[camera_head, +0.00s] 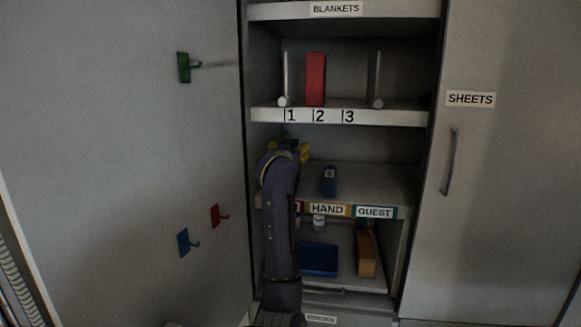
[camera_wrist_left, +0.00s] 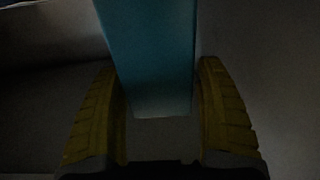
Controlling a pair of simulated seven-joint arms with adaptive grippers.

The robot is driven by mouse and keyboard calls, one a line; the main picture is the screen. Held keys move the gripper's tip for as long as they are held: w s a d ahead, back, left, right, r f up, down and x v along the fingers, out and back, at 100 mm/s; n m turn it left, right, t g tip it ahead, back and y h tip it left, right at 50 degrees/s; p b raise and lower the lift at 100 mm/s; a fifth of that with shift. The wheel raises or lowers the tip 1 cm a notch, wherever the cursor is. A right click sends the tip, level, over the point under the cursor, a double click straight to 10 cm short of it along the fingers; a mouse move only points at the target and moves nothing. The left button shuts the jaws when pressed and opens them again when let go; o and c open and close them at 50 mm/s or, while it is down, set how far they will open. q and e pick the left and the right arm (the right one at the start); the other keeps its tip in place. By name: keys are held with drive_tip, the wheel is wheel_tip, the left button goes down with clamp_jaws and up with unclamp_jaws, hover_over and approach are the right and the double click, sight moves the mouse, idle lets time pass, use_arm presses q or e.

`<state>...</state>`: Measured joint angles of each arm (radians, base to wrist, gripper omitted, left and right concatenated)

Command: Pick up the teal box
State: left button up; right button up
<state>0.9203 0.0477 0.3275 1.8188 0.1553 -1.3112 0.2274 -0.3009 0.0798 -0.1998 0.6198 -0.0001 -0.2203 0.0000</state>
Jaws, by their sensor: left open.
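The teal box (camera_wrist_left: 150,60) fills the upper middle of the left wrist view, its near end between my yellow fingers. My left gripper (camera_wrist_left: 162,115) is open, with a finger on each side of the box. The right finger looks very close to the box; I cannot tell whether it touches. In the head view my left gripper (camera_head: 290,149) reaches into the middle shelf at its left side. The teal box is hidden there behind my arm and gripper. My right gripper is not in view.
A dark blue item (camera_head: 329,181) stands on the same shelf to the right. A red box (camera_head: 316,80) and upright dividers are on the shelf above. A blue tray (camera_head: 319,259) and a tan box (camera_head: 366,252) sit below. A cabinet door (camera_head: 495,200) stands at right.

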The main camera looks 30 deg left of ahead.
sight(295, 143)
use_arm(q)
drive_tip(key=shift+x, duration=1.75)
drive_tip(key=c, duration=1.5)
clamp_jaws()
